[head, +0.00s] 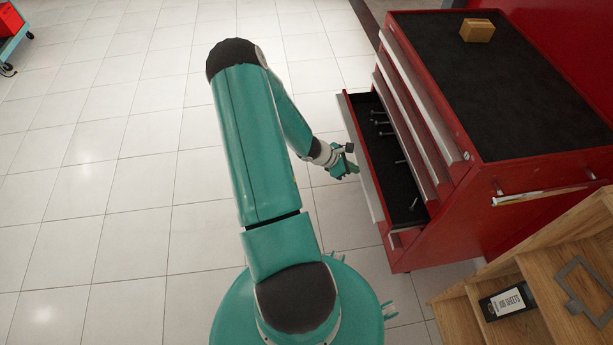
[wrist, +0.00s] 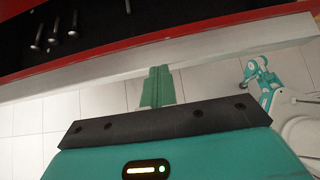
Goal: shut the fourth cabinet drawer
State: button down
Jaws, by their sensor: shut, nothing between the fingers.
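The red cabinet (head: 455,225) stands at the right in the head view, with several drawers on its left-facing front. One low drawer (head: 402,183) is pulled out, showing a black liner with several bolts on it. I cannot tell for certain from its place that it is the fourth. My gripper (head: 352,168) is just outside this drawer's pale front edge. In the wrist view, the shut fingers (wrist: 157,86) point at the drawer's pale front (wrist: 200,62), very close to it; I cannot tell if they touch. The fingers hold nothing.
A small cardboard box (head: 477,30) lies on the cabinet's black top. Wooden shelving (head: 535,270) with a black "job sheets" box (head: 507,301) stands at the lower right. A red and blue cart (head: 12,35) is at the far left. The tiled floor (head: 110,190) at the left is clear.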

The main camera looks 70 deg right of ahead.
jog(key=s+d, duration=0.2)
jog(key=s, duration=0.1)
jog(key=s+d, duration=0.2)
jog(key=s, duration=0.2)
jog(key=s+d, duration=0.3)
jog(key=s, duration=0.1)
jog(key=shift+s, duration=0.25)
jog(key=shift+s+d, duration=0.1)
jog(key=shift+s, duration=0.2)
jog(key=shift+s, duration=0.1)
jog(key=shift+w, duration=0.5)
jog(key=w+a, duration=0.2)
jog(key=w, duration=0.1)
jog(key=shift+w, duration=0.1)
jog(key=v, duration=1)
